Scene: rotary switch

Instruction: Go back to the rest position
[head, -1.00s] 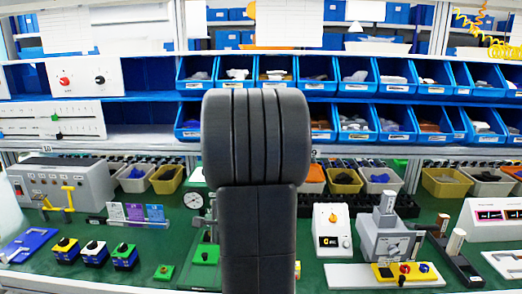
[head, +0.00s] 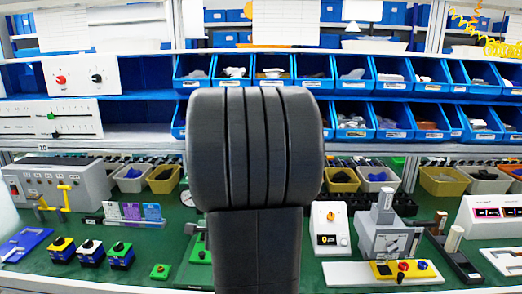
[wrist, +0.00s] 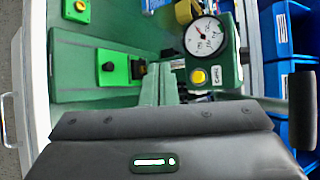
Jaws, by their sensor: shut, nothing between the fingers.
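My gripper (wrist: 160,88) shows in the wrist view beyond the dark housing at the bottom. Its fingers are together, with nothing held. They are above the green bench, apart from the green box with a black knob (wrist: 108,67) to their left. In the head view my dark arm fills the middle and hides my gripper and the bench behind it. A white box with an orange knob and a small display (head: 330,228) stands to the right of my arm.
A round gauge (wrist: 205,37) on a green stand is close to the right of my gripper. Blue bins (head: 410,122) line the shelves. Bare green bench (head: 150,240) shows at left.

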